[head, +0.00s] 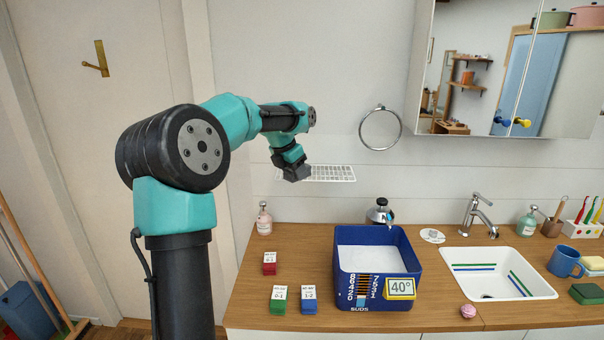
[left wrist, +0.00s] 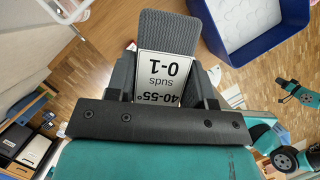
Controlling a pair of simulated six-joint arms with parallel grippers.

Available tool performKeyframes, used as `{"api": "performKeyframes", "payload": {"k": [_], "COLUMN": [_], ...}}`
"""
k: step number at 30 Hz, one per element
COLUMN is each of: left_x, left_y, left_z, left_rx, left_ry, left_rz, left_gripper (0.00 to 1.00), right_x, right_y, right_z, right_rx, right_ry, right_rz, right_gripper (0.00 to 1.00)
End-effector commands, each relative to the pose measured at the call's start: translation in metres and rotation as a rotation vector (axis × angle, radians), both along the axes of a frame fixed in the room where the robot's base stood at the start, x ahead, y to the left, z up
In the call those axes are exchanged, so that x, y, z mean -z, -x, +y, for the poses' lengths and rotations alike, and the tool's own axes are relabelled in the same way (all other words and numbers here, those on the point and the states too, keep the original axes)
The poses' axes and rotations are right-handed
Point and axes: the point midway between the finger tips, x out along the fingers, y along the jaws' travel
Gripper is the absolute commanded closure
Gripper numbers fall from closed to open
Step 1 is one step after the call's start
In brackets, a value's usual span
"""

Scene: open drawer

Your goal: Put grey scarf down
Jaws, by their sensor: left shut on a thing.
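My left gripper (head: 294,174) is raised at the left of the counter, in front of the wall. In the left wrist view the left gripper (left wrist: 165,92) is shut on the grey scarf (left wrist: 168,25), a textured grey piece with a white tag (left wrist: 165,75). The tag reads, upside down, "0-1 suds 40-55°". In the head view I cannot tell the scarf from the dark fingers. A teal and black arm with a small dark end, likely my right gripper (left wrist: 284,97), shows at the right of the left wrist view; its jaws are too small to read.
A blue tub (head: 345,300) of white suds, marked 40°, stands on the wooden counter (head: 430,317). Red (head: 269,270), green (head: 277,307) and blue (head: 308,308) tagged pieces lie left of it. A white wire rack (head: 335,174) is on the wall, a sink (head: 480,262) to the right.

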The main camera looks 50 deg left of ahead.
Motion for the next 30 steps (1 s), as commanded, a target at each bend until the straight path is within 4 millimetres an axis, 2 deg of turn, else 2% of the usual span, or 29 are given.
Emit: {"api": "performKeyframes", "payload": {"k": [4,8,21,30], "left_x": [0.001,0.002,0.01,0.012], "left_y": [-0.003,-0.012,-0.057,-0.081], "left_z": [0.002,0.013,0.065,0.092], "left_rx": [0.001,0.0,0.001,0.001], "left_ry": [0.001,0.0,0.0,0.0], "left_rz": [0.0,0.0,0.0,-0.001], "left_gripper": [0.79,0.79,0.79,0.79], "right_x": [0.0,0.0,0.0,0.0], "right_y": [0.0,0.0,0.0,0.0], "right_z": [0.0,0.0,0.0,0.0], "right_rx": [0.0,0.0,0.0,0.0], "right_ry": [0.0,0.0,0.0,0.0], "right_rz": [0.0,0.0,0.0,0.0], "right_gripper": [1.0,1.0,1.0,1.0]}}
